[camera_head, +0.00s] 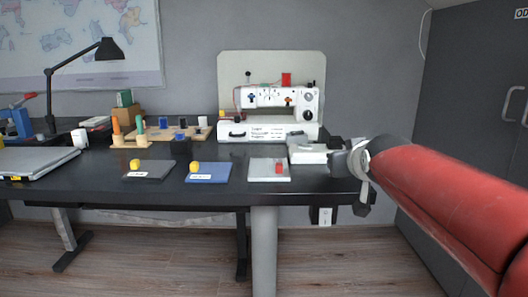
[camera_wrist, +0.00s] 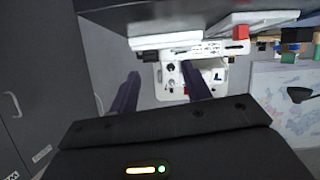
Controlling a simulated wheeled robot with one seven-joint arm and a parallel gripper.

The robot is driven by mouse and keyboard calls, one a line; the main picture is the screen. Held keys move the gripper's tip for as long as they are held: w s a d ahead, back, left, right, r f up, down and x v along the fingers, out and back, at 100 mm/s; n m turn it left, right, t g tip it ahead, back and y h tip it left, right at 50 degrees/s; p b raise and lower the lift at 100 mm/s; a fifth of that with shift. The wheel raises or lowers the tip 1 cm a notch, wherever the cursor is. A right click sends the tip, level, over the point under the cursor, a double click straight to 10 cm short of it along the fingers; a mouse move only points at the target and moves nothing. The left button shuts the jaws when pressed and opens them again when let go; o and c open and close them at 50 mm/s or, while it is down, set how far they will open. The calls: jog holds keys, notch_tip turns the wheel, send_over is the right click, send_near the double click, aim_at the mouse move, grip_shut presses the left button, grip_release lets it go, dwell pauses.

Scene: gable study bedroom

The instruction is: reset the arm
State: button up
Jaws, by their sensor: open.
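My red arm (camera_head: 440,205) reaches in from the right of the head view, and its wrist end is over the right end of the black desk (camera_head: 95,190). My gripper (camera_wrist: 160,72) shows in the wrist view with its two dark fingers spread apart. Nothing is held between them. The wrist view is upside down, and beyond the fingers stands the white sewing machine (camera_wrist: 172,72). In the head view the sewing machine (camera_head: 262,128) stands at the back of the desk, left of my wrist. The fingertips cannot be made out in the head view.
A red block (camera_head: 279,168) is on a light pad (camera_head: 262,175) near my wrist. Yellow pieces sit on a blue pad (camera_head: 218,174) and a dark pad (camera_head: 150,174). A lamp (camera_head: 75,70), a laptop (camera_head: 32,162) and a peg board stand left. A dark cabinet (camera_head: 480,90) is at right.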

jog(key=s+a+f+g+p, duration=0.1)
jog(key=s+f+g, duration=0.1)
jog(key=s+f, duration=0.3)
jog(key=s+f+m+g+p, duration=0.1)
jog(key=s+f+g, duration=0.2)
jog(key=s, duration=1)
jog(key=s+a+f+g+p, duration=0.1)
jog(key=s+f+g+p, duration=0.1)
jog(key=s+f, duration=0.5)
jog(key=s, duration=0.2)
jog(key=shift+s+a+g, duration=0.3)
jog(key=shift+a, duration=0.05)
